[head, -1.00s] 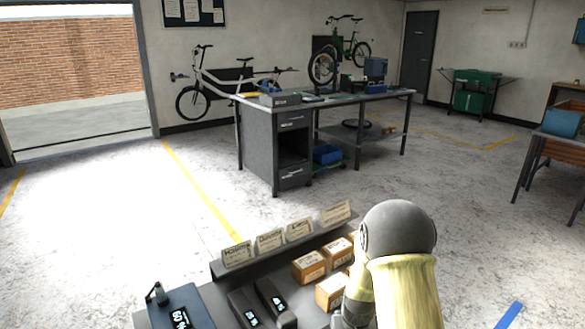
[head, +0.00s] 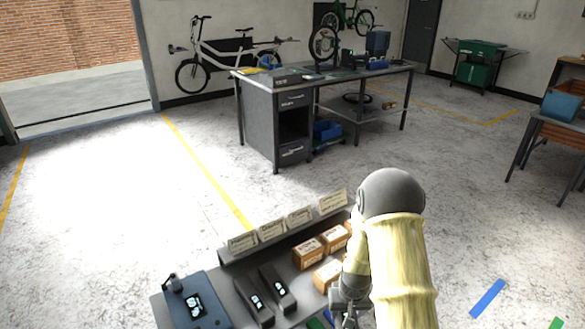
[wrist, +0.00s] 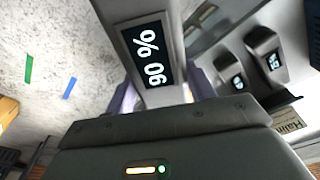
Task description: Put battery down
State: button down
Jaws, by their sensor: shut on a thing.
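A dark battery (wrist: 122,18) with a lit percentage display is between the fingers of my gripper (wrist: 160,97) in the wrist view. My gripper (head: 345,312) is shut on it at the bottom of the head view, by the right part of the dark counter. The held battery is mostly hidden there by my arm and the frame edge. Two other dark batteries with lit displays, a left one (head: 254,302) and a right one (head: 278,287), lie side by side on the counter (head: 228,318). They also show upper right in the wrist view (wrist: 265,52).
A dark device with a display (head: 192,304) stands on the counter's left end. Small cardboard boxes (head: 308,254) and a row of label cards (head: 271,231) line the back. Blue tape (head: 487,298) marks the floor at right. A workbench (head: 262,125) stands beyond open floor.

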jog(key=shift+s+r+p, duration=0.15)
jog(key=shift+r+p, duration=1.05)
jog(key=shift+p, duration=0.4)
jog(key=shift+s+r+p, duration=0.2)
jog(key=shift+r+p, duration=0.95)
jog(key=shift+p, duration=0.4)
jog(key=shift+s+r+p, duration=0.15)
jog(key=shift+r+p, duration=1.05)
jog(key=shift+p, duration=0.4)
jog(key=shift+f, duration=0.1)
jog(key=s+f, duration=0.4)
jog(key=f, duration=1)
jog(key=shift+f, duration=0.4)
